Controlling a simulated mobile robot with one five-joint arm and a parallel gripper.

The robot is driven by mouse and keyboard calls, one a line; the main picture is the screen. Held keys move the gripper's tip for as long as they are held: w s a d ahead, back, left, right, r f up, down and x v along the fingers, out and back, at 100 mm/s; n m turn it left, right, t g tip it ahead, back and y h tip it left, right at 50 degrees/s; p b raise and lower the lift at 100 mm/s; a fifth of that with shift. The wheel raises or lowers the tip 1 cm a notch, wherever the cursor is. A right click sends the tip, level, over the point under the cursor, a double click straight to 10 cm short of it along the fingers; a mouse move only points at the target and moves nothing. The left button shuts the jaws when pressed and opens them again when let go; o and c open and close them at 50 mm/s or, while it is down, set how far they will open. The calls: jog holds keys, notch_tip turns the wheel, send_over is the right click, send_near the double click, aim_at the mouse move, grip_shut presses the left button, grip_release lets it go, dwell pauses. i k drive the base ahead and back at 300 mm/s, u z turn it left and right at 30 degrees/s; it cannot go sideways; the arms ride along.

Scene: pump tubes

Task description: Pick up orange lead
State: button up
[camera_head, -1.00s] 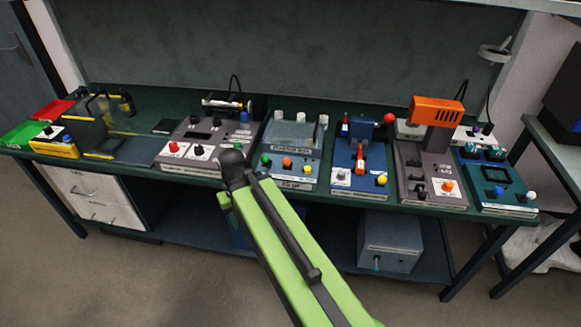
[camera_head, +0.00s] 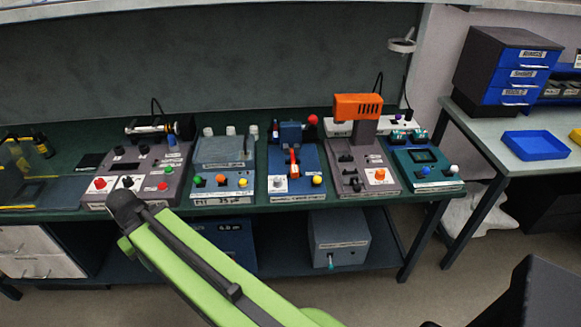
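I cannot make out an orange lead in the camera_head view. The orange things I see are an orange block-shaped head (camera_head: 358,107) on a grey bench unit, an orange lever (camera_head: 294,163) on a blue unit, and small orange knobs (camera_head: 221,180). My green arm link reaches up from the bottom toward the left-hand units and ends in a black joint. No gripper fingers are visible, so I cannot see whether the gripper is open or shut.
The dark green bench (camera_head: 440,188) carries a row of units with knobs. A grey box (camera_head: 339,240) stands on the shelf below. At the right, a second table holds blue drawers (camera_head: 511,74), a blue tray (camera_head: 535,145) and a yellow tray (camera_head: 576,136). Grey floor lies in front.

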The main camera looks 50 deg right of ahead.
aim_at(294, 168)
jog(key=i, duration=0.85)
jog(key=u, duration=0.05)
